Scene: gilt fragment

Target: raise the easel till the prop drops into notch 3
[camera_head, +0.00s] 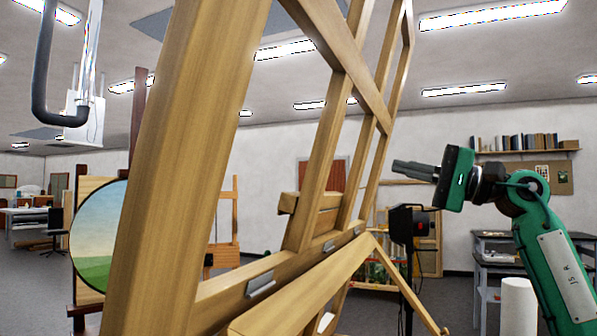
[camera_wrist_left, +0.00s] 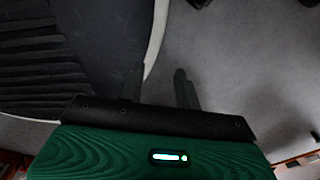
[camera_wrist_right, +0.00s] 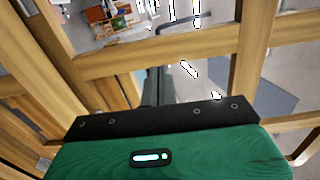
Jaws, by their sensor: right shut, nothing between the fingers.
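The big wooden easel (camera_head: 185,130) fills the middle of the head view, its frame leaning and seen from close by. Metal clips (camera_head: 261,284) sit on its lower beam. A slanting wooden strut (camera_head: 408,285) runs down at its right; I cannot tell whether it is the prop. No numbered notch can be made out. My right gripper (camera_head: 396,168) is shut and empty, pointing left toward the easel's right side. In the right wrist view its fingers (camera_wrist_right: 158,85) are together, with the easel's bars (camera_wrist_right: 160,52) around them. My left gripper (camera_wrist_left: 160,85) is open and empty above the floor.
A round landscape painting (camera_head: 97,235) stands behind the easel at left. A black stand-mounted device (camera_head: 408,224), a white cylinder (camera_head: 518,305) and dark tables (camera_head: 495,250) are at right. A bookshelf (camera_head: 525,150) hangs on the back wall. Grey floor (camera_wrist_left: 240,70) lies below my left gripper.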

